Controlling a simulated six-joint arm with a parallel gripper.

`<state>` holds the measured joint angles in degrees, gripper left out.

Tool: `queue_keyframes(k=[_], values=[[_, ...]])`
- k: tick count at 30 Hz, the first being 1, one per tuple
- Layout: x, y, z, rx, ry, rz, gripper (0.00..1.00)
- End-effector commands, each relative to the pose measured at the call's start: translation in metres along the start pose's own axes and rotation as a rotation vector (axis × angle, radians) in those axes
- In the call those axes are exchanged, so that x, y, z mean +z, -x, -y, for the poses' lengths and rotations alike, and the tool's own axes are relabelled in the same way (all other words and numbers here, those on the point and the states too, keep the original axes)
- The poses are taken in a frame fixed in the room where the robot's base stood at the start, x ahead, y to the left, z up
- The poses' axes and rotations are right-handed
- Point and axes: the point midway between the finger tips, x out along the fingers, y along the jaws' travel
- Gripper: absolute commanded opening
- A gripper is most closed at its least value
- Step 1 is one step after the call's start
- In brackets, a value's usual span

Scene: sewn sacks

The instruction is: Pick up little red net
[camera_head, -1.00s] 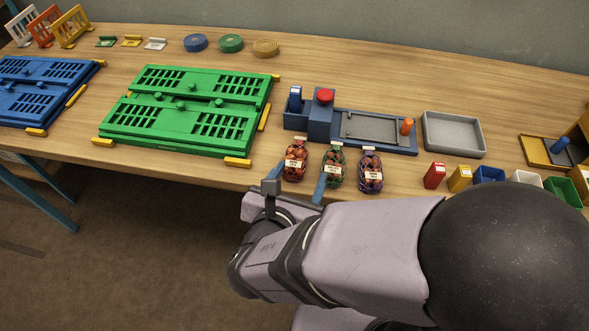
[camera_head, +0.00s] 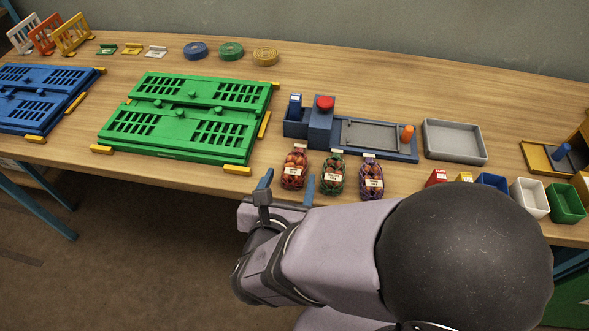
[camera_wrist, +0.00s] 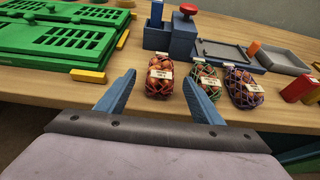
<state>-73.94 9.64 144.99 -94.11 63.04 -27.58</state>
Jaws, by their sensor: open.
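The little red net (camera_head: 294,168) is a small red mesh sack with a white label and tag, standing near the table's front edge. It is the leftmost of three net sacks. In the wrist view the red net (camera_wrist: 159,76) stands ahead of and between my open fingers, apart from them. My gripper (camera_head: 287,190) is open and empty, just in front of the table edge, its blue fingers pointing at the red net. The wrist view also shows both fingers (camera_wrist: 160,98) spread wide.
A green net (camera_head: 333,174) stands close right of the red one, and a purple net (camera_head: 370,178) beyond it. Behind them is a blue station with a red button (camera_head: 324,102). Folded green crates (camera_head: 190,118) lie to the left. Small coloured bins (camera_head: 530,198) stand at the right.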

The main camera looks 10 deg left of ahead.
Motion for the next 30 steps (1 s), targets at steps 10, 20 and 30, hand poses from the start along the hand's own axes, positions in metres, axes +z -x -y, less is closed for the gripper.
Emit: queue_keyframes(k=[10, 20, 30], values=[[-0.004, -0.037, 0.002, -0.002, -0.001, -0.001, 0.61], [-0.004, -0.04, 0.002, 0.0, -0.002, -0.001, 0.53], [-0.003, -0.04, 0.002, 0.0, -0.002, 0.0, 0.13]])
